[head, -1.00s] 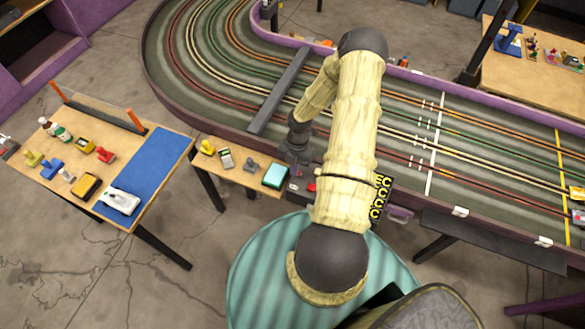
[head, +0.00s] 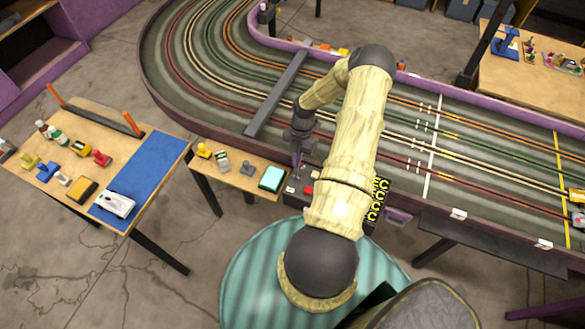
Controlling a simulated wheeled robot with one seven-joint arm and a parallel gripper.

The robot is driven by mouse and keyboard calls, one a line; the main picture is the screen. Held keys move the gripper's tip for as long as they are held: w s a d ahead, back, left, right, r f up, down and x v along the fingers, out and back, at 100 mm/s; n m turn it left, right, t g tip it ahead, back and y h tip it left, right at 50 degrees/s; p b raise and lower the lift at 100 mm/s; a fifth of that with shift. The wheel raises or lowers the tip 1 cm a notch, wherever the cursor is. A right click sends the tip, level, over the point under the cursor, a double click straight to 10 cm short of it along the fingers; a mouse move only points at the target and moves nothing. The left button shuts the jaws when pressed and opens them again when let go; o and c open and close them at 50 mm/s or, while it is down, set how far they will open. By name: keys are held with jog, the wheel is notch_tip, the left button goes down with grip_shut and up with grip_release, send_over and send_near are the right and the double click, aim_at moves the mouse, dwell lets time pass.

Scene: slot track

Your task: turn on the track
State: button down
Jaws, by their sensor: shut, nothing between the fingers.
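The slot track (head: 470,170) has a purple rim and several coloured lanes, and curves away at the upper left. A dark control box (head: 288,198) sits at its near edge, with a red button (head: 308,190) and a small light part beside it. My arm hides some of the box. My gripper (head: 297,177) points down just above the box's left part, left of the red button. It is shut and empty. I cannot tell whether its tips touch the box.
A small shelf (head: 230,184) left of the box holds a teal block (head: 271,178) and several small items. A wooden table (head: 100,130) with a blue mat stands further left. A dark bridge (head: 276,94) crosses the track.

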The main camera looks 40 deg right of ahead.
jog(key=shift+s+a, duration=0.1)
jog(key=shift+a, duration=0.1)
jog(key=shift+s+a+f, duration=0.25)
jog(key=shift+a+f, duration=0.05)
jog(key=shift+a, duration=0.25)
jog(key=shift+r, duration=0.1)
jog(key=w+d+r+b, duration=0.1)
jog(key=w+d+r, duration=0.3)
jog(key=r, duration=0.5)
jog(key=shift+d+b, duration=0.4)
jog(key=shift+d, duration=0.45)
jog(key=shift+r, duration=0.1)
jog(key=shift+w, duration=0.1)
